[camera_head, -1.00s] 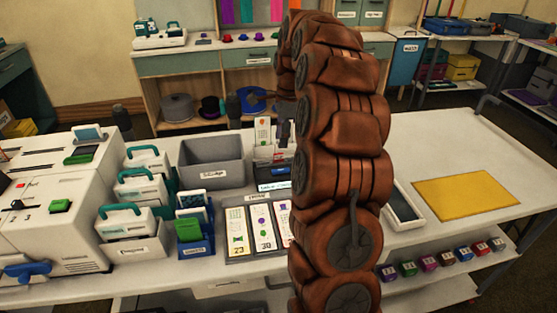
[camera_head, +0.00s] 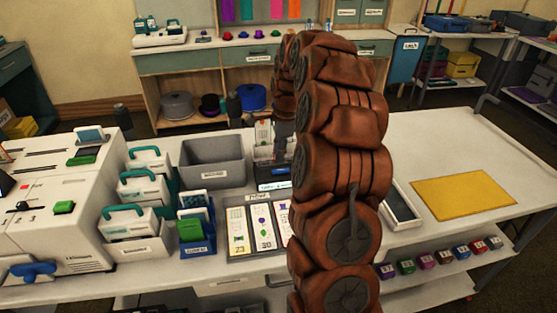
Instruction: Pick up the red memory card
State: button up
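I cannot make out a red memory card for certain. A small red block (camera_head: 479,247) sits in a row of coloured blocks on the shelf under the table's right side; I cannot tell whether it is a card. My brown padded arm rises in front of the table and bends over at the top. My gripper (camera_head: 283,148) points down behind it, near a dark blue labelled holder (camera_head: 272,186) with an upright white card (camera_head: 263,131). The arm covers much of the gripper, so its fingers and any held thing are hidden.
A grey bin (camera_head: 213,165), a blue holder with green and white items (camera_head: 196,228), a tray of printed cards (camera_head: 238,252) and a white machine (camera_head: 65,225) crowd the left. A tablet (camera_head: 402,205) and yellow mat (camera_head: 463,195) lie right, with bare table around the mat.

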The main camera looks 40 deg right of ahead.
grip_shut()
jog(key=shift+r+b, duration=0.6)
jog(key=shift+r, duration=1.1)
jog(key=shift+s+a+r, duration=0.1)
jog(key=shift+s, duration=0.05)
jog(key=s+a+r+b, duration=0.1)
jog(key=s+a+b, duration=0.2)
jog(key=s+a, duration=0.7)
jog(key=shift+s+r, duration=0.2)
jog(key=shift+s, duration=0.9)
jog(key=shift+d, duration=0.1)
